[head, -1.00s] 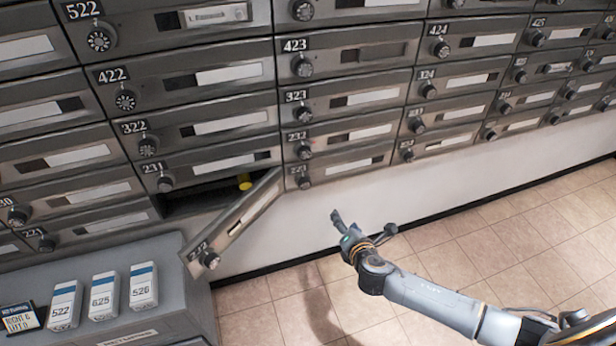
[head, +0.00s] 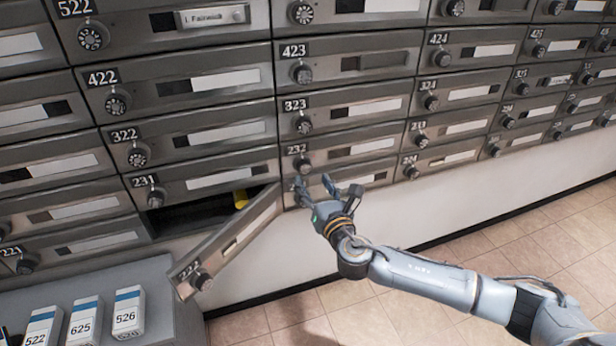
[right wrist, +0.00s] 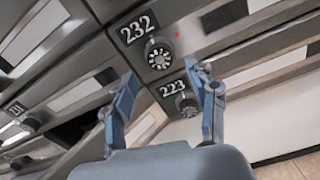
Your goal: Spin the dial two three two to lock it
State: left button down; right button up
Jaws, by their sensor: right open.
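The mailbox labelled 232 has a round black dial with light marks (right wrist: 158,55). In the head view this dial (head: 302,165) sits at the left end of its door. A small red light shows beside the dial in the right wrist view. Dial 223 (right wrist: 187,104) is just below it. My right gripper (head: 342,189) is open and empty, just below and in front of the 232 door. In the right wrist view my two fingers (right wrist: 162,78) are spread below dial 232, apart from it as far as I can tell. My left gripper is not in view.
The door labelled 222 (head: 230,247) hangs open and sticks out left of my right gripper. A yellow item (head: 241,199) lies in the open compartment. White boxes (head: 84,322) stand on a grey cabinet at lower left. The floor (head: 540,250) at right is clear.

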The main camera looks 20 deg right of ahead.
aim_at(306, 170)
jog(key=shift+w+b, duration=0.3)
jog(key=shift+w, duration=1.85)
jog(key=shift+c, duration=0.4)
jog(key=c, duration=1.1)
